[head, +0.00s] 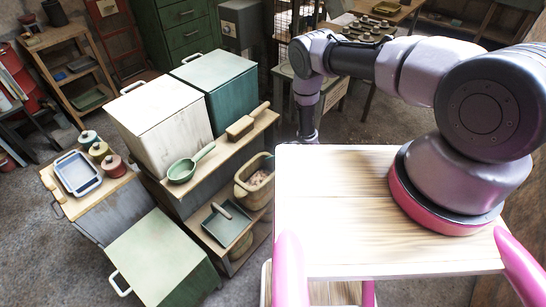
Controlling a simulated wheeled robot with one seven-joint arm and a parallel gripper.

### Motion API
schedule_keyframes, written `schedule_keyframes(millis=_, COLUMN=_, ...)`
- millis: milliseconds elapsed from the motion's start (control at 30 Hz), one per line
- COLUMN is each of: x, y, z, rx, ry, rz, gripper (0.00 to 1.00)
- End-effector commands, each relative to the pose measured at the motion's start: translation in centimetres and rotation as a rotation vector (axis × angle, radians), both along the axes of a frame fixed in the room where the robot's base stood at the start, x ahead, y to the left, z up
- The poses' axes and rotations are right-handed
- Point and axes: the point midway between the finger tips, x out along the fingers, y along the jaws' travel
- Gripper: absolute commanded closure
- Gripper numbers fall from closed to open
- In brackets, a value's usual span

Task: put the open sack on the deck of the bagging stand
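A tan, open-topped container with a thick rolled rim (254,196), possibly the open sack, stands at the right of the wooden shelf unit (232,150). Something pale brown shows inside it. The shelf unit may be the bagging stand; I cannot tell for certain which surface is its deck. A green scoop (190,165) and a wooden-handled brush (246,122) lie on its top board. A dark dustpan (226,224) lies on a lower shelf. My arm reaches left and then down behind the edge of my own wooden top. My gripper is hidden there, so its state does not show.
A white bin (155,122) and a dark green bin (216,90) stand behind the shelf unit. A pale green bin (163,262) is in front. A low cabinet (120,195) at left bears a blue-rimmed tray (77,173) and several lidded jars. Bare floor shows at lower left.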

Motion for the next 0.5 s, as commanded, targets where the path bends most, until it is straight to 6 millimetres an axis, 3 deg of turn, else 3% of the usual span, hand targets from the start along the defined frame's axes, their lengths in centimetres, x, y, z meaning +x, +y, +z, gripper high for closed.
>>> schedule_keyframes(millis=367, x=0.0, y=0.0, z=0.2, rx=0.000, ry=0.000, rz=0.001, gripper=0.41)
schedule_keyframes(millis=500, x=-0.5, y=-0.9, z=1.1, rx=-0.001, ry=0.002, rz=-0.003, gripper=0.41)
